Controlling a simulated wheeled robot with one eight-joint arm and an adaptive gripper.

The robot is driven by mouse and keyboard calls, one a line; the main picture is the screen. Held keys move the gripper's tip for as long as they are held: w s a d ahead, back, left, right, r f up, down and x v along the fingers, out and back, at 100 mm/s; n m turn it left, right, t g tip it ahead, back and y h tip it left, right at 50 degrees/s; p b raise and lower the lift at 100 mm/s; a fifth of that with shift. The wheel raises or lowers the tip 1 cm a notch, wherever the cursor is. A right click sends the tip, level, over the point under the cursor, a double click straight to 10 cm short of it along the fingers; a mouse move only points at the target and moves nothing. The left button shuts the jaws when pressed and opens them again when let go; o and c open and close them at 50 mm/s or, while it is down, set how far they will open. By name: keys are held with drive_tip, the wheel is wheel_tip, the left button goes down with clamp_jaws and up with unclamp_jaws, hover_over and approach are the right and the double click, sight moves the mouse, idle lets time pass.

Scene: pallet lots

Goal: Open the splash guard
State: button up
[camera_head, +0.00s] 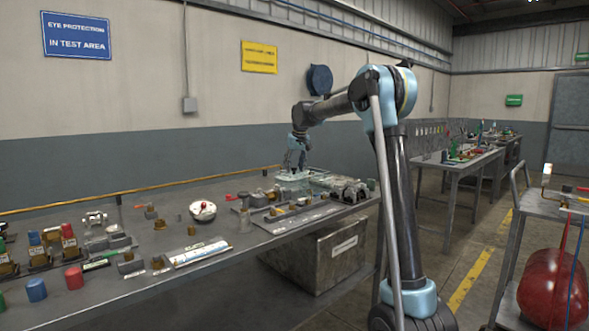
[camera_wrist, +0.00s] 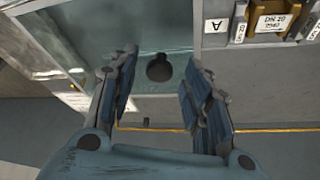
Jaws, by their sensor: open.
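The splash guard (camera_wrist: 110,25) looks like a glassy, grey-green panel with a pale frame at its left, in the wrist view. A dark round knob (camera_wrist: 159,69) sits near its edge. My gripper (camera_wrist: 161,62) is open, with one blue-padded finger on each side of the knob. I cannot tell whether the fingers touch it. In the head view my gripper (camera_head: 293,164) points down over the far part of the workbench, by a pale greenish piece (camera_head: 292,176) that may be the guard. Details there are too small to tell.
The long grey workbench (camera_head: 240,247) holds several valves, colored caps and fittings. A tan fitting (camera_wrist: 268,20) in a holder and a plate marked A (camera_wrist: 215,26) lie right of the guard. A yellow rail (camera_head: 150,191) runs along the wall. A cart (camera_head: 555,205) stands at right.

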drive_tip(key=v, duration=1.1)
drive_tip(key=shift+r, duration=0.35)
drive_tip(key=shift+s+d, duration=0.1)
drive_tip(key=shift+s, duration=0.05)
drive_tip(key=s+d+f+m, duration=0.1)
drive_tip(key=s+d+f, duration=0.3)
drive_tip(key=s+d, duration=0.4)
drive_tip(key=s+d+f+m+h, duration=0.1)
drive_tip(key=s+d+f, duration=0.35)
drive_tip(key=s, duration=0.55)
drive_tip(key=s+d+f+m, duration=0.1)
drive_tip(key=s+d+f, duration=0.2)
drive_tip(key=s+d, duration=0.45)
drive_tip(key=s+d+f+m+g, duration=0.1)
drive_tip(key=s+d+f, duration=0.3)
drive_tip(key=s+f, duration=0.8)
drive_tip(key=s+d+f, duration=0.4)
drive_tip(key=s+f, duration=0.8)
drive_tip(key=s, duration=0.2)
drive_tip(key=shift+s+m+g+h, duration=0.2)
drive_tip(key=shift+m+g+h, duration=0.2)
drive_tip(key=shift+w+d+f, duration=0.1)
